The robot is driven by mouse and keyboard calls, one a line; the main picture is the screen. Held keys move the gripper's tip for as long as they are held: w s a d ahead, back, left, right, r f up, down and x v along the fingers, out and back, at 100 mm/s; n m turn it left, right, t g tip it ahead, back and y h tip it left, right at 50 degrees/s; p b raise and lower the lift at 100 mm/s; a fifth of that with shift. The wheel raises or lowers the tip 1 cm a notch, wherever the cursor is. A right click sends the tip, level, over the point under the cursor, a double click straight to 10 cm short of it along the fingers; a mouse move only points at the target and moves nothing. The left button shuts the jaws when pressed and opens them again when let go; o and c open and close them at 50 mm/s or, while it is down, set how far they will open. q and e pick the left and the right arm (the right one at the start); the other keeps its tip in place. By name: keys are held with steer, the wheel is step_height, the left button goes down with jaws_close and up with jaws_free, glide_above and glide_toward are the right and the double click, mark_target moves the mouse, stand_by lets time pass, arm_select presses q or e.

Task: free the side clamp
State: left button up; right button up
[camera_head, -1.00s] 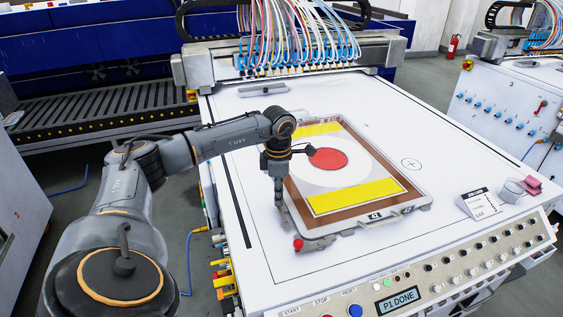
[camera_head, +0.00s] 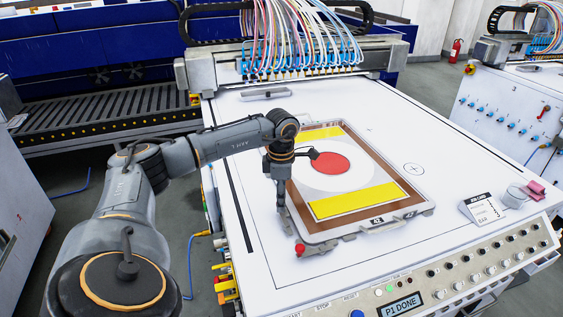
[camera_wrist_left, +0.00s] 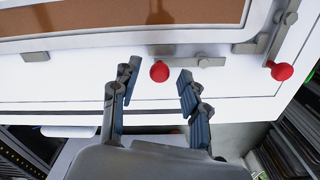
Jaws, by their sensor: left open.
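The framed panel (camera_head: 380,162), yellow and brown with a red disc, lies on the white table (camera_head: 400,110). In the left wrist view the side clamp is a grey bar (camera_wrist_left: 196,60) at the frame's edge with a red ball knob (camera_wrist_left: 159,71). My left gripper (camera_wrist_left: 156,78) is open, its fingers on either side of this knob with gaps visible. In the head view my left gripper (camera_head: 283,205) points down at the frame's left edge and hides this knob. A second clamp's red knob (camera_head: 300,249) is at the near left corner; it also shows in the wrist view (camera_wrist_left: 282,71).
A control panel (camera_head: 400,303) reading P1 DONE runs along the table's front edge. A small card (camera_head: 481,208) and a clear cup (camera_head: 516,196) stand at the right. The gantry with coloured tubes (camera_head: 300,62) is at the back. Table right of the frame is largely clear.

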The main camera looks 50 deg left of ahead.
arm_select(q)
step_height(320, 180, up, 12)
steer(key=shift+f, duration=0.2)
steer(key=shift+d+f, duration=0.1)
stand_by(0.6)
